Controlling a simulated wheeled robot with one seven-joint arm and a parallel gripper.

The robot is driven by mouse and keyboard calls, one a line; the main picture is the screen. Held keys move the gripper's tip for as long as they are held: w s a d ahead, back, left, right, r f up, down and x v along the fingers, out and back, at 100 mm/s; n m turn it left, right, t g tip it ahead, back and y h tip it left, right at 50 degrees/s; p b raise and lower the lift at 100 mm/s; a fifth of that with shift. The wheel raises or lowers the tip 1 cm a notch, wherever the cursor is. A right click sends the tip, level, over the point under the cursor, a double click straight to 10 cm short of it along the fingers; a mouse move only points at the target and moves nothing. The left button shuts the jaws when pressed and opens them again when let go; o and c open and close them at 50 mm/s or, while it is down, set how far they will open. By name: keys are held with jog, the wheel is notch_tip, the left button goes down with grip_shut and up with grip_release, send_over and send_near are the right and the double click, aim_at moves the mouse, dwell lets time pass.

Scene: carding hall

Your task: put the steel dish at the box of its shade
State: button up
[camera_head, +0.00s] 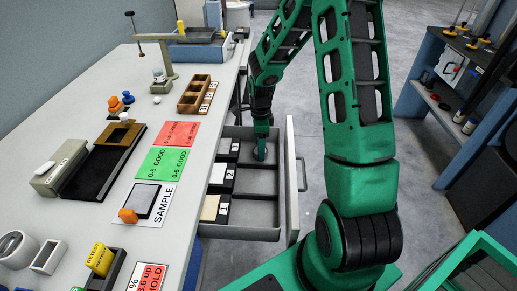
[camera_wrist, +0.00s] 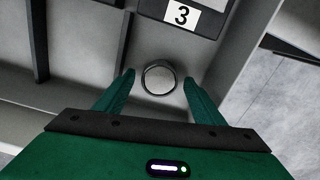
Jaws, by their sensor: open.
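The steel dish (camera_wrist: 158,77) is a small round dish with a pale grey inside, seen from above in the wrist view. It rests on the grey floor of the open drawer (camera_head: 263,234), near the number 3 label (camera_wrist: 181,15). My gripper (camera_head: 261,152) reaches down into the drawer and hides the dish in the head view. In the wrist view its open fingers (camera_wrist: 159,80) stand on either side of the dish, with gaps showing. Along the drawer's left side are a box labelled 1 with a cream swatch (camera_head: 210,207), a dark box labelled 2 (camera_head: 221,179) and a box labelled 3 (camera_head: 228,150).
The white bench (camera_head: 118,68) runs left of the drawer. It carries green and red cards (camera_head: 163,162), a SAMPLE card (camera_head: 163,205), a wooden tray (camera_head: 196,92) and a balance. A blue shelf unit (camera_head: 432,100) stands right. Open floor lies between.

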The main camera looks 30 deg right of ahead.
notch_tip(320, 180, up, 11)
jog(key=s+d+r+n+h, duration=0.1)
jog(key=s+d+r+n, duration=0.1)
jog(key=s+r+n, duration=0.45)
jog(key=s+d+r+n, duration=0.2)
jog(key=s+r, duration=0.1)
jog(key=s, duration=0.7)
jog(key=s+a+r+n+y, duration=0.1)
jog(key=s+r+n, duration=0.1)
jog(key=s+n, duration=0.6)
jog(key=s, duration=0.7)
jog(key=shift+s+a, duration=0.2)
jog(key=shift+a, duration=0.05)
jog(key=shift+r, duration=0.1)
jog(key=shift+c, duration=0.3)
